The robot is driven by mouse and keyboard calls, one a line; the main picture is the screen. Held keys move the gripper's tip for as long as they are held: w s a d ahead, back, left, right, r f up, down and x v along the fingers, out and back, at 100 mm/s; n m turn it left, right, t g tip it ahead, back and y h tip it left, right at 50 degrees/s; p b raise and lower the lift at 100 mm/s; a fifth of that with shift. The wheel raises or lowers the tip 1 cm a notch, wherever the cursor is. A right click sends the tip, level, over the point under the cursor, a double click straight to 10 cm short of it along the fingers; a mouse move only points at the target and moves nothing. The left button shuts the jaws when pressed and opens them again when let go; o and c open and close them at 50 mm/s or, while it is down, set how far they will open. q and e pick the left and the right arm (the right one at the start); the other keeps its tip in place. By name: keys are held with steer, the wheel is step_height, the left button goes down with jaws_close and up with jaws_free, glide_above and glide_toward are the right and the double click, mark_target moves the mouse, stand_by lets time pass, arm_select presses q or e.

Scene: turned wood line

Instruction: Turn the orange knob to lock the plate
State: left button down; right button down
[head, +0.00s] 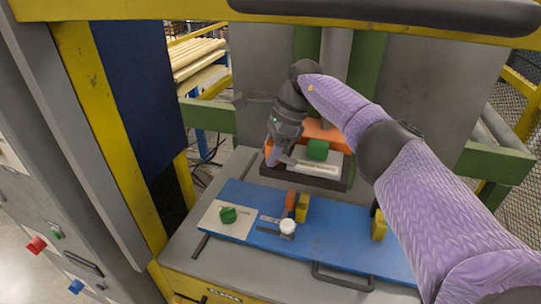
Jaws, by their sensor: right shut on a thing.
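My right gripper (277,157) points down in front of the dark-framed block at the back of the bench. It looks shut on an orange part (268,147), mostly hidden by the fingers; I cannot tell whether this is the knob. An orange bar (322,131) lies on the block behind it, with a green block (317,150) and a white printed label (318,167) in front. A blue plate (335,252) lies flat on the grey bench. An upright orange piece (291,199) stands on it beside a yellow block (302,208), below and apart from my gripper. My left gripper is out of view.
A white round cap (287,227) and a second yellow block (379,225) stand on the plate. A yellow post (97,110) bounds the left. A dark handle (342,277) is at the front.

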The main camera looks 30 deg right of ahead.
steer(key=shift+f+n+g+b, duration=0.15)
steer(key=shift+n+g+b, duration=0.25)
steer(key=shift+n+b, duration=0.6)
steer(key=shift+n, duration=0.5)
steer(key=shift+s, duration=0.1)
steer(key=shift+c, duration=1.3)
jaws_free()
steer(key=shift+r, duration=0.2)
